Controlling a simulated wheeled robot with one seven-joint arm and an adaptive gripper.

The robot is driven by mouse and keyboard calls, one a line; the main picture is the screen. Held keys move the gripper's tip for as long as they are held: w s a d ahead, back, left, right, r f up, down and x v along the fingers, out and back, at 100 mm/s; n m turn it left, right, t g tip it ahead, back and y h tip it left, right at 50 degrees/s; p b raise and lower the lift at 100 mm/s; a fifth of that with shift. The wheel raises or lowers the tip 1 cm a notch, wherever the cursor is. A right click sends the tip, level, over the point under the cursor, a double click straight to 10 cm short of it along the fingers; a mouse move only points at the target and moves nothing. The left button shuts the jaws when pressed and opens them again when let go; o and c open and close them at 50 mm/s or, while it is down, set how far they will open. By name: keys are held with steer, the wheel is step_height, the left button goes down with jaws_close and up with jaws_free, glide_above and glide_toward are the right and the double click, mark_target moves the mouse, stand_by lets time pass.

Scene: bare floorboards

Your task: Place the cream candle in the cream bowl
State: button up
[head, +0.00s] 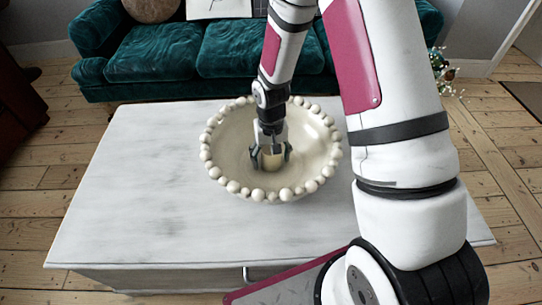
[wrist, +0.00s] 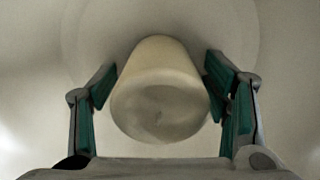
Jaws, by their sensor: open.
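The cream bowl (head: 228,143), with a rim of round beads, stands on the white table. The cream candle (head: 272,158) is inside the bowl, low and near its middle. My gripper (head: 271,160) reaches down into the bowl from above, with its fingers on either side of the candle. In the wrist view the candle (wrist: 160,95) lies between the two open fingers (wrist: 158,90), with a narrow gap on the left and little or none on the right. The bowl's inside (wrist: 40,60) fills the background there. The contact under the candle is hidden.
The white table top (head: 130,180) is bare to the left of the bowl. A green velvet sofa (head: 160,55) stands behind the table. My arm covers much of the right side. The bowl's beaded rim surrounds my gripper.

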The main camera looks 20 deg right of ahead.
step_height(320, 180, up, 11)
steer(key=p, duration=0.3)
steer(key=shift+r+p, duration=0.1)
steer(key=shift+p, duration=0.25)
steer(key=shift+s+r, duration=0.1)
steer(key=shift+r, duration=0.85)
steer(key=s+r+n, duration=0.1)
steer(key=s+r, duration=1.2)
steer(key=r, duration=0.5)
steer(key=s+r, duration=0.2)
steer(key=s, duration=0.7)
steer(key=s+r+n, duration=0.1)
steer(key=s+r, duration=0.2)
steer(key=s, duration=0.7)
steer(key=shift+s+r, duration=0.15)
steer(key=shift+s, duration=0.05)
